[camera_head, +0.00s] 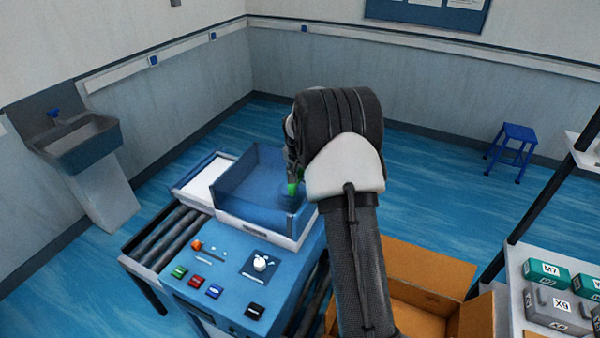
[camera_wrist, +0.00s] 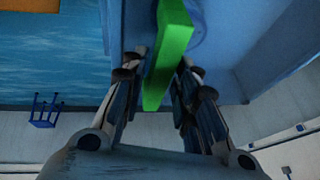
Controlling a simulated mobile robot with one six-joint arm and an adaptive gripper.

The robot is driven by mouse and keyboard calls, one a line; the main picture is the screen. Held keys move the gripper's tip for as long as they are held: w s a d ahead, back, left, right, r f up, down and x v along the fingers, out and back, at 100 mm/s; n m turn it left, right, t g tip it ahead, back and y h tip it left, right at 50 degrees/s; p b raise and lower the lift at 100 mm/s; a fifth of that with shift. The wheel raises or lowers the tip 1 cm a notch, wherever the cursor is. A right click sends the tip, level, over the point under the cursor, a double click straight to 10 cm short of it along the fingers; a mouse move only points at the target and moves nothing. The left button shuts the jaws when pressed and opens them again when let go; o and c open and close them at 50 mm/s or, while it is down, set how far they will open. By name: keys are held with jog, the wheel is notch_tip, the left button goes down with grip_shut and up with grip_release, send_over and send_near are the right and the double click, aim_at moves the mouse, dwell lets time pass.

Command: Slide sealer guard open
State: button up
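The sealer guard (camera_head: 238,190) is a see-through blue box-like cover on top of the blue sealer (camera_head: 215,268). A green handle (camera_head: 293,188) sits at its right side, partly hidden by my arm. In the wrist view the green handle (camera_wrist: 168,55) is a bright upright bar beside the blue guard wall (camera_wrist: 235,45). My gripper (camera_wrist: 163,57) has one finger on each side of the handle, very close to it. I cannot tell whether both fingers press on it. In the head view my wrist hides most of the gripper.
The sealer's front panel has several coloured buttons and a white knob (camera_head: 261,263). A roller conveyor (camera_head: 168,238) runs on the left. An open cardboard box (camera_head: 425,270) stands at right, near a shelf with labelled cases (camera_head: 556,308). A sink (camera_head: 82,143) and blue stool (camera_head: 512,147) are farther off.

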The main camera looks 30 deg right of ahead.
grip_shut()
jog(key=shift+w, duration=0.15)
dwell(0.4)
